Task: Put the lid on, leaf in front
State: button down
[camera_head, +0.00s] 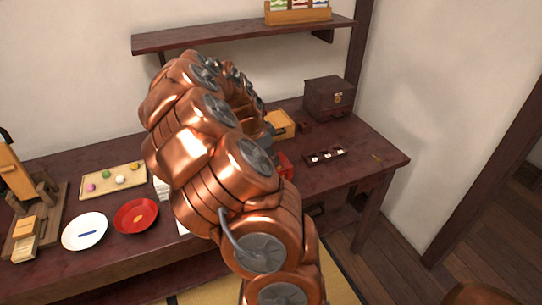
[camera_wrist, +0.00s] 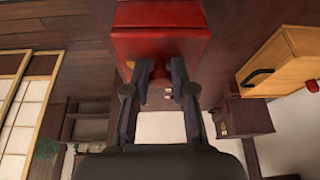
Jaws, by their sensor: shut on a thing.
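In the wrist view my gripper (camera_wrist: 160,80) has its two dark fingers closed around a dark red, knob-like part. That part sits against a glossy red box-shaped thing (camera_wrist: 160,45), which fills the top middle of the view. I cannot tell whether this is the lid alone or the lid on a box. A small gold spot shows near its left lower edge; I cannot tell if it is the leaf. In the head view a piece of red (camera_head: 284,165) shows just right of my arm, over the table. My arm hides the gripper and most of the red thing there.
A tan wooden box (camera_head: 281,124) and a dark chest (camera_head: 327,100) stand behind. A small dark tray (camera_head: 344,151) holds white pieces at right. A white plate (camera_head: 72,239), a red plate (camera_head: 124,222) and a wooden tray (camera_head: 100,189) of coloured balls lie left.

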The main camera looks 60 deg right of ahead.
jog(key=c, duration=0.9)
grip_release()
jog(key=v, duration=1.2)
